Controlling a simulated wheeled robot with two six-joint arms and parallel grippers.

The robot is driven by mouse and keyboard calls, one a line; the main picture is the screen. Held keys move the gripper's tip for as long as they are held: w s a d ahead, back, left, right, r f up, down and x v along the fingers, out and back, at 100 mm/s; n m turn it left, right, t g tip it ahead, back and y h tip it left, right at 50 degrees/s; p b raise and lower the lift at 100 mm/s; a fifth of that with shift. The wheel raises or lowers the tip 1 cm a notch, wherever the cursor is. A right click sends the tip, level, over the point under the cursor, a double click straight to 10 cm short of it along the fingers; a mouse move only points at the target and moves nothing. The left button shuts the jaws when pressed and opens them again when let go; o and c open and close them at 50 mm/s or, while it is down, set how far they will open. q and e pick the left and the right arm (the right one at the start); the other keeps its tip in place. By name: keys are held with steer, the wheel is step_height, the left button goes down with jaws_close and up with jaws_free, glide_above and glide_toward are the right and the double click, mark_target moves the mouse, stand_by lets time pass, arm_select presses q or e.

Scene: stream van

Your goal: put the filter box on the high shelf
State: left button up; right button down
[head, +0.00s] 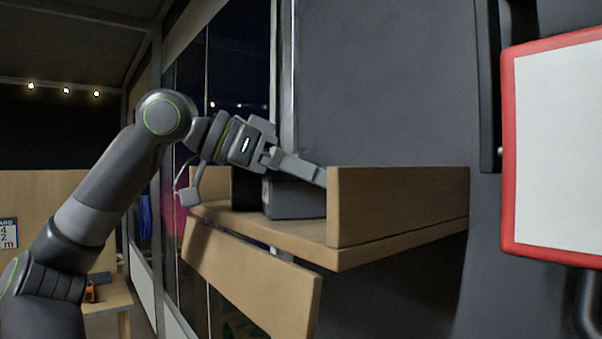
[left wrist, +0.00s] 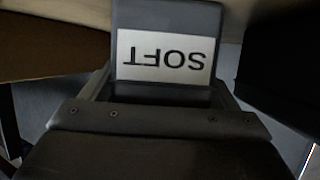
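The filter box, a grey box (head: 293,197), stands on the wooden high shelf (head: 262,226), just behind the shelf's right side board. In the left wrist view the box (left wrist: 167,10) shows a white label reading "SOFT", upside down. My left gripper (head: 297,167) reaches over the shelf from the left, at the top of the box. In the left wrist view its fingers (left wrist: 165,88) lie at both sides of the box, with no gap showing. My right gripper is not in view.
A black object (head: 245,188) stands on the shelf just left of the box. A wooden front board (head: 250,282) hangs tilted below the shelf edge. A red-framed white board (head: 556,145) is on the right. The dark wall behind is plain.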

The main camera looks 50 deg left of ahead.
arm_select(q)
steer(key=shift+r, duration=0.1)
steer(key=shift+r+p, duration=0.25)
steer(key=shift+p, duration=0.05)
steer(key=b+v, duration=0.1)
steer(key=v, duration=0.4)
steer(key=shift+f+b, duration=0.2)
steer(key=shift+b, duration=0.15)
steer(key=v, duration=0.7)
steer(key=shift+a, duration=0.15)
